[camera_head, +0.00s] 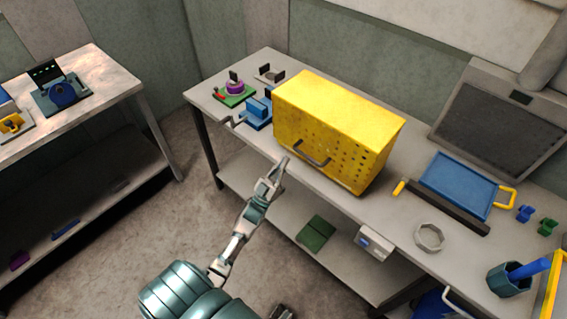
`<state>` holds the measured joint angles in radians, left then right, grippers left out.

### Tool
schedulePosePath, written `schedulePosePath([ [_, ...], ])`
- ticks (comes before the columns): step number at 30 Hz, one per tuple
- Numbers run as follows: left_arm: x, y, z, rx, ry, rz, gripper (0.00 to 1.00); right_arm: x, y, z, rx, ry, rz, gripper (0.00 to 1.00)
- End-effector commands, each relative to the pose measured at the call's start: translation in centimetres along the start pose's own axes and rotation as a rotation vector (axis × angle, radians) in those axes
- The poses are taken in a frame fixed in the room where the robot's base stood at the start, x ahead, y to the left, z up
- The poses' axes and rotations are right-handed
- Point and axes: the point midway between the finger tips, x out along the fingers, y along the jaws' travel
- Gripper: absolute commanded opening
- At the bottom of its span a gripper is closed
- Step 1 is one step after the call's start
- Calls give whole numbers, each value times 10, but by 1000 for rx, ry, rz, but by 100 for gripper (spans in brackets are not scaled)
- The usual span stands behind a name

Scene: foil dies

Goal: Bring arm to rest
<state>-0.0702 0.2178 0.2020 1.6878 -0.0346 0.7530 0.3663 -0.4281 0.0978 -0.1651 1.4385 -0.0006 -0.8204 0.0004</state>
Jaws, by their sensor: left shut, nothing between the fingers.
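My left arm comes in from the lower left. Its gripper (278,168) is shut and empty, pointing up toward the front edge of the workbench (400,228). From this view it appears just in front of the yellow perforated box (335,115), near the grey handle (312,153) on the box's front. The view does not clearly show whether the gripper touches the bench edge or hangs in front of it. My right gripper cannot be made out; a small dark part shows at the bottom edge.
A blue vise (257,112) and a green fixture (235,94) stand left of the box. A blue tray (459,185), a white ring (429,236) and a dark cup (508,280) are to the right. Floor (150,220) is open at left, before another table (95,85).

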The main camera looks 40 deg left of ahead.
Motion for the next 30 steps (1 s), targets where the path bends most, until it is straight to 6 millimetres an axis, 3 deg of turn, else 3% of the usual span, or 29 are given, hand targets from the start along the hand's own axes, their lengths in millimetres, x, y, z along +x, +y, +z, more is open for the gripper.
schedulePosePath([
  [1,-19,0,5,-1,-13,-2,0,-1,1,-8,1,12,1,40],
  [9,-73,0,2,-1,-9,-3,0,-16,1,-22,4,17,1,40],
  [15,-91,0,0,-1,-5,-2,0,-24,2,-26,5,19,2,40],
  [23,-92,0,0,-1,-6,-3,0,-25,2,-28,5,20,2,40],
  [26,-97,1,14,-3,-65,-18,0,-25,2,-28,5,20,2,40],
  [29,-116,7,53,-8,-239,-58,0,-24,2,-26,5,18,2,40],
  [30,-129,11,76,-9,-340,-76,0,-24,2,-25,5,18,2,40],
])
